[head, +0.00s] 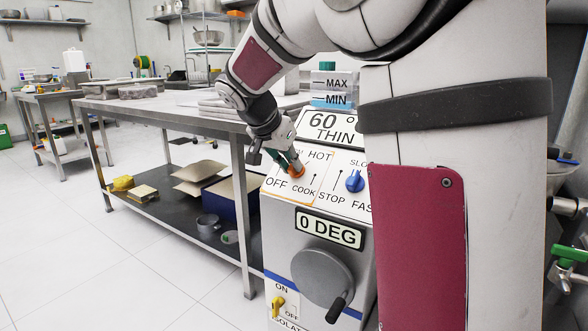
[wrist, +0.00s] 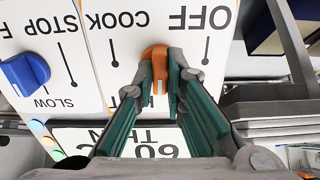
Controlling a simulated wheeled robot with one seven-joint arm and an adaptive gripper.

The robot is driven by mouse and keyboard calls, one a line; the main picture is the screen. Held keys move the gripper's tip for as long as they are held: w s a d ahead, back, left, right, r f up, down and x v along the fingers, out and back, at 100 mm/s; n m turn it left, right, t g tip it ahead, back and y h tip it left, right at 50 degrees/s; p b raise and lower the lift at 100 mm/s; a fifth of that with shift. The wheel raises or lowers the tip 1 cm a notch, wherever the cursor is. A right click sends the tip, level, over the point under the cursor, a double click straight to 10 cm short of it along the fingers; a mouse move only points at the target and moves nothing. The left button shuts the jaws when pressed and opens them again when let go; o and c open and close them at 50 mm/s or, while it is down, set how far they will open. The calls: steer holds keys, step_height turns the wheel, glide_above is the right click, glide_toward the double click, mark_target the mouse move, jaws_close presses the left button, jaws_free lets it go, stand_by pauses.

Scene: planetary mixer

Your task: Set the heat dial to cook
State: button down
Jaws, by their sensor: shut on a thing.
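The orange heat dial (head: 297,172) is on the mixer's sloping white panel, among the labels OFF, COOK and HOT. It also shows in the wrist view (wrist: 155,54), where OFF and COOK appear upside down on either side of it. My gripper (head: 291,164) reaches down to the dial from above. In the wrist view my gripper (wrist: 163,66) has its two fingers shut on the dial, one on each side. The fingers cover part of the dial, so I cannot tell exactly which mark it points to. The display (head: 330,229) below reads 0 DEG.
A blue dial (head: 355,181) with STOP, SLOW and FAST labels is to the right. Above is a display (head: 335,127) reading 60 and THIN. A grey handwheel (head: 322,278) and yellow isolator switch (head: 277,306) are below. A steel table (head: 165,110) stands at left.

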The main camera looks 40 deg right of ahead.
steer(key=shift+f+m+b, duration=0.15)
steer(key=shift+m+b, duration=0.95)
steer(key=shift+b, duration=0.45)
steer(key=shift+m+b, duration=0.6)
steer(key=shift+b, duration=0.1)
steer(key=shift+m+b, duration=0.5)
steer(key=shift+b, duration=0.1)
steer(key=shift+m, duration=0.3)
steer(key=shift+m+b, duration=0.3)
steer(key=shift+b, duration=0.2)
steer(key=m, duration=0.3)
steer(key=shift+m, duration=0.3)
